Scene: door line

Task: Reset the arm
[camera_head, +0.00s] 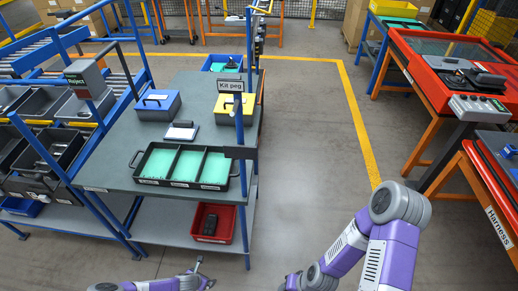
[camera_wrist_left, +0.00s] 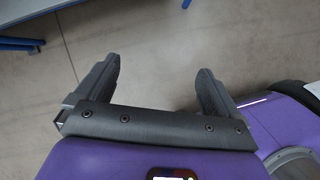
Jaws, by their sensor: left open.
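My left gripper (camera_wrist_left: 158,76) is open in the left wrist view, with its two dark fingers apart and only grey floor between them. In the head view my left arm's end (camera_head: 198,272) shows at the bottom edge, in front of the workbench and apart from it. My right arm (camera_head: 392,240) is purple and grey; it bends at a high joint on the right and runs down to the left, out of the bottom edge. The right gripper's jaws do not show.
A workbench (camera_head: 196,143) at left bears a three-part tray (camera_head: 137,182), a blue box (camera_head: 158,106) and a yellow box (camera_head: 235,108). A red bin (camera_head: 212,222) sits on its lower shelf. Red-topped tables (camera_head: 452,42) stand at right. The floor (camera_head: 308,150) between is clear.

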